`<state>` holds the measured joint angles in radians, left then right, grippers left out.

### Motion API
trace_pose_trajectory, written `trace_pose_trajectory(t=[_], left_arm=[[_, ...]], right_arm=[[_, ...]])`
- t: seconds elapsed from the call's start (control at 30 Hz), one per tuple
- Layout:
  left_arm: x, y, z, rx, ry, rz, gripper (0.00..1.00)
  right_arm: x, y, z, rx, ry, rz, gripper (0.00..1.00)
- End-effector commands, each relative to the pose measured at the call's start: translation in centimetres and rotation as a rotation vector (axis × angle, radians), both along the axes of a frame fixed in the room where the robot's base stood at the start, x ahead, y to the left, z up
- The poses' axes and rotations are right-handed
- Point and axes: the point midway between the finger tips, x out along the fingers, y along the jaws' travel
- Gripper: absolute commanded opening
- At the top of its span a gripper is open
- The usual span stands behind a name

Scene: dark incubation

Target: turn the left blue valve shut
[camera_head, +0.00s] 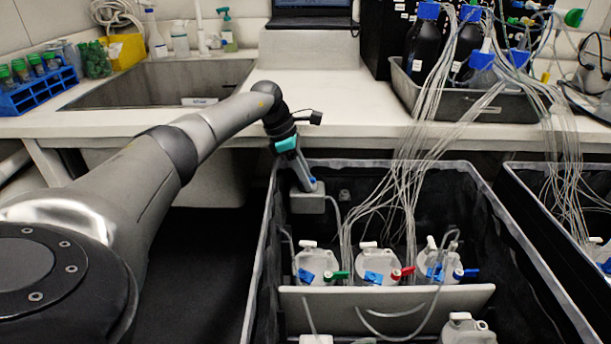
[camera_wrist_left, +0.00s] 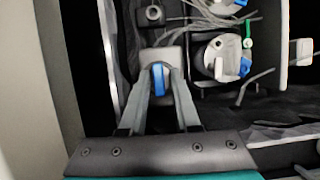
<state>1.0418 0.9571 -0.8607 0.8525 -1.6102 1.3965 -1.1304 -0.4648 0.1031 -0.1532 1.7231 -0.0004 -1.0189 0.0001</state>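The left blue valve (camera_wrist_left: 159,80) has a blue handle on a pale grey block (camera_head: 308,203), inside the black-walled bin at its far left corner. My left gripper (camera_head: 304,178) reaches down into that corner from above. In the left wrist view, the two fingers of my left gripper (camera_wrist_left: 161,76) stand one on each side of the blue handle, close to it. Whether both fingers press on the handle cannot be told. In the head view the fingers hide part of the valve. My right gripper is in neither view.
White-capped bottles (camera_head: 375,266) with blue, red and green valves stand in the bin (camera_head: 258,300). Many thin tubes (camera_head: 412,150) hang into it from a grey tray (camera_head: 480,105) of dark bottles. A sink (camera_head: 160,85) and a blue tube rack (camera_head: 38,92) are at left.

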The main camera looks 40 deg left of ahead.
Motion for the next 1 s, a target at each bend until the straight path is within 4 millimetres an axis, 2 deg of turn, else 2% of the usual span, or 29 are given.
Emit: trace_pose_trajectory(t=[0.07, 0.57, 1.0], left_arm=[[0.1, 0.1, 0.0, 0.002, -0.004, 0.003, 0.48], [0.2, 0.2, 0.2, 0.005, -0.009, 0.025, 0.48], [-0.1, 0.4, 0.3, 0.01, -0.007, 0.309, 0.48]], right_arm=[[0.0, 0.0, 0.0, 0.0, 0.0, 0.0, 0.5], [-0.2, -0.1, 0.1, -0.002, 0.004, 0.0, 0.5], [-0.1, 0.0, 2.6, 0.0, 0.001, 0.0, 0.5]])
